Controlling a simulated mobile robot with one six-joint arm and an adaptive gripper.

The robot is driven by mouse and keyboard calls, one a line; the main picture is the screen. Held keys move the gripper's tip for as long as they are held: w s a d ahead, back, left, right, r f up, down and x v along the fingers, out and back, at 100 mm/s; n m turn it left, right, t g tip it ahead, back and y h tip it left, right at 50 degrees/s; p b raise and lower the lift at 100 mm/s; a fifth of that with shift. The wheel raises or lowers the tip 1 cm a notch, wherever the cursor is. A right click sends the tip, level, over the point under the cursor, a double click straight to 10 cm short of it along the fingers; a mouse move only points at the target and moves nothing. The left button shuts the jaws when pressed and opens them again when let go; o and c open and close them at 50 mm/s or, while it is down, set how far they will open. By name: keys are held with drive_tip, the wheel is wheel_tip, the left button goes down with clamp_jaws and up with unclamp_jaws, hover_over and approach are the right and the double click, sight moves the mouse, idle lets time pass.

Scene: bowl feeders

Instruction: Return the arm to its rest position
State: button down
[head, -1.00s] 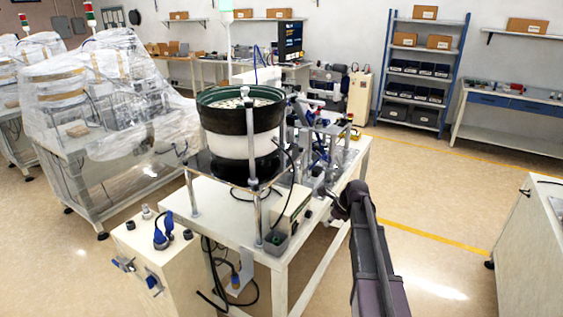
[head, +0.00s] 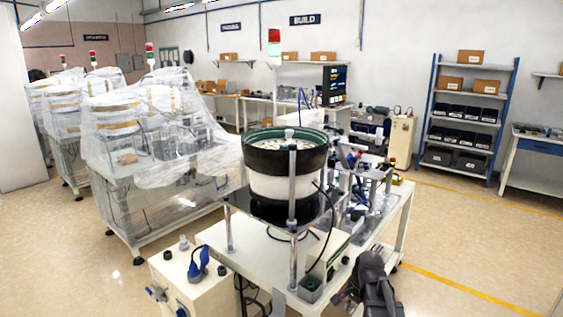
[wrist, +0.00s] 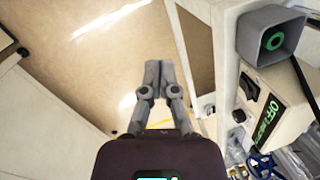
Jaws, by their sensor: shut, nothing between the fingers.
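My gripper (wrist: 159,78) is shut and empty in the wrist view, its two grey fingers together over open floor beside the feeder table. In the head view my arm shows at the lower right, beside the table's front right corner; the fingers are hard to make out there. The bowl feeder (head: 285,170), with a green inner rim and black and white sides, stands on the table left of my arm. A small grey cup (head: 311,290) is fixed at the table's front edge. In the wrist view this cup (wrist: 247,38) holds a green ring and lies right of my gripper, apart from it.
A control box (wrist: 275,128) with a green display is close on the wrist view's right. A cream cabinet (head: 190,285) stands front left. Plastic-wrapped machines (head: 150,140) fill the left. Blue shelving (head: 465,115) stands at the back right. Floor (head: 460,240) right of the table is clear.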

drive_tip(key=s+a+n+g+h, duration=0.1)
drive_tip(key=s+a+n+h, duration=0.1)
drive_tip(key=s+n, duration=0.8)
drive_tip(key=shift+s+a+n, duration=0.2)
drive_tip(key=shift+a+n, duration=0.2)
drive_tip(key=shift+a, duration=0.35)
idle(0.3)
